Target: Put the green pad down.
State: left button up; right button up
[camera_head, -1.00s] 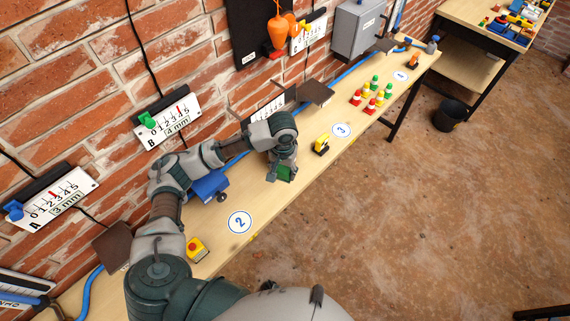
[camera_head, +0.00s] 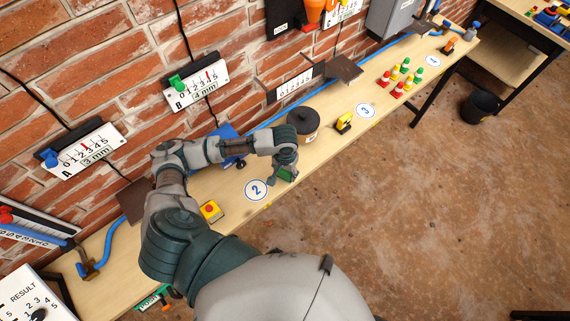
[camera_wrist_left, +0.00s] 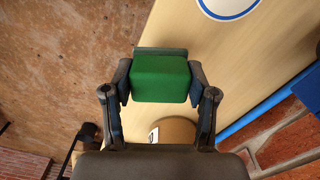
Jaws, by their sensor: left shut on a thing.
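The green pad (camera_wrist_left: 160,79) is a small block between the two fingers of my left gripper (camera_wrist_left: 162,85) in the left wrist view. The fingers press on its left and right sides. In the head view the green pad (camera_head: 288,174) shows at the tip of my left gripper (camera_head: 284,172), over the long wooden bench (camera_head: 325,155) near its front edge, to the right of the round "2" marker (camera_head: 257,190). I cannot tell whether the pad touches the bench. My right gripper is not in view.
A dark-lidded round container (camera_head: 303,122) stands behind the gripper. Gauges hang on the brick wall.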

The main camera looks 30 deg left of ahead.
pick_arm(q)
jog(key=w+a, duration=0.1)
jog(key=w, duration=0.1)
jog(key=w+a, duration=0.1)
jog(key=w, duration=0.1)
jog(key=shift+a+f, duration=0.15)
jog(key=shift+f, duration=1.85)
jog(key=o, duration=1.2)
notch_tip(320, 180, up, 12)
